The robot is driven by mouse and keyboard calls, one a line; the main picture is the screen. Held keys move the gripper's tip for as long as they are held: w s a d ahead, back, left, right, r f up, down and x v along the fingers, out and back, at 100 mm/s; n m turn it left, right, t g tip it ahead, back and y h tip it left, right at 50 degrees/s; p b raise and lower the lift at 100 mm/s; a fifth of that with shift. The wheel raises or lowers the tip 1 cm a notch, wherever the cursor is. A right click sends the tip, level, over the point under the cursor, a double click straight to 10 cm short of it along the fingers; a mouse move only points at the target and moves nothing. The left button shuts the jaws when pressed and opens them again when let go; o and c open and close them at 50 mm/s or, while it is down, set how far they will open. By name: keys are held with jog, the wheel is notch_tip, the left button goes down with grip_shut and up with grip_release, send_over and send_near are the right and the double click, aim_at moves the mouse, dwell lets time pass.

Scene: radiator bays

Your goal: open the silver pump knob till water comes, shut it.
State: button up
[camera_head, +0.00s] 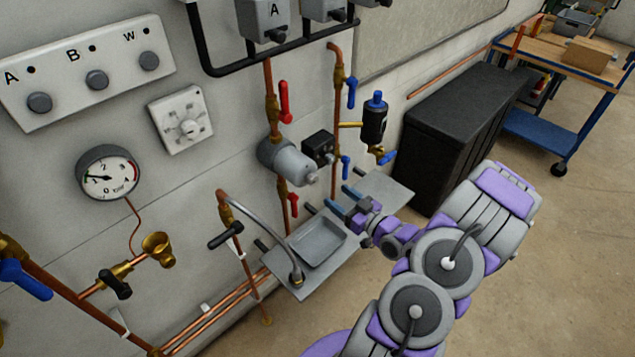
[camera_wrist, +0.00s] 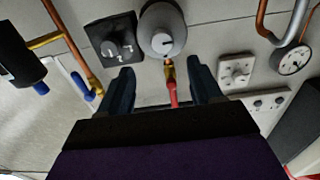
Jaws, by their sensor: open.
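The silver pump (camera_head: 285,160) sits on a copper pipe on the wall. Its round silver knob (camera_head: 310,174) is on the end facing out. In the wrist view the pump (camera_wrist: 160,18) is at top centre, and the knob (camera_wrist: 164,44) shows a dark mark on its face. My gripper (camera_head: 343,201) is open and empty, below and right of the pump, apart from it. In the wrist view the two blue-grey fingers (camera_wrist: 160,74) reach toward the pump from below in the picture. No water shows at the knob.
A red-handled valve (camera_head: 293,204) is under the pump and shows between my fingers in the wrist view (camera_wrist: 171,92). A black dial box (camera_head: 319,148) and a blue-handled valve (camera_head: 345,167) are right of the pump. A grey tray (camera_head: 303,259) is below. A black cabinet (camera_head: 450,130) stands right.

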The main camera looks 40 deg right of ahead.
aim_at(315, 181)
jog(key=w, duration=0.3)
jog(key=w+b, duration=0.1)
jog(key=w, duration=0.2)
jog(key=w+a, duration=0.1)
jog(key=w, duration=0.2)
jog(key=shift+w, duration=0.35)
jog(key=c, duration=1)
